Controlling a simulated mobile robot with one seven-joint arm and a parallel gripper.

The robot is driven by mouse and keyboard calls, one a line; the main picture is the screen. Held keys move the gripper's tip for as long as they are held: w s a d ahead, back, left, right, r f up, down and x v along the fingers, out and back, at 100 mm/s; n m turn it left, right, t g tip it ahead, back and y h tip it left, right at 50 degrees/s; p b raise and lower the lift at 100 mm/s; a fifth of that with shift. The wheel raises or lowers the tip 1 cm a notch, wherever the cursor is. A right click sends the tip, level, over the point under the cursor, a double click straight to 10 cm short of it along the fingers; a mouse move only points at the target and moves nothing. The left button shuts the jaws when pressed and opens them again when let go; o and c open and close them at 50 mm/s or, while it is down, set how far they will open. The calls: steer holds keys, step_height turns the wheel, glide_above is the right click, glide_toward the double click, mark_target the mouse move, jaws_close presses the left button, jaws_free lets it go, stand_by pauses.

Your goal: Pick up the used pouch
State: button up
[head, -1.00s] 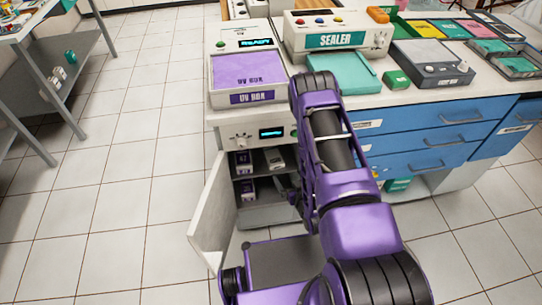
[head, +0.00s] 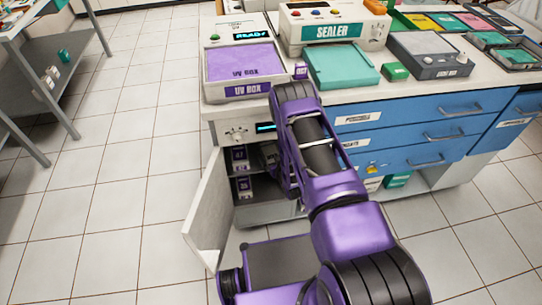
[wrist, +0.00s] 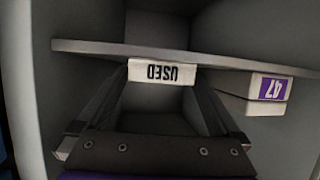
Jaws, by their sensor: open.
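The used pouch (wrist: 162,73) is a small white packet with the black word USED, upside down in the wrist view. It rests against the cabinet shelf (wrist: 225,62), near the shelf edge. My gripper (wrist: 160,82) is open, its two dark fingers reaching to either side of the pouch; I cannot tell whether they touch it. In the head view my arm hides most of the gripper and pouch inside the open cabinet under the UV box (head: 245,62).
A pouch marked 47 (wrist: 270,90) sits on the same shelf, beside the used pouch. Another purple-labelled pouch (head: 244,187) is on the lower level. The white cabinet door (head: 208,210) stands open at the left. Blue drawers (head: 425,135) are to the right.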

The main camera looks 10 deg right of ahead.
steer(key=shift+w, duration=0.2)
steer(key=c, duration=1.2)
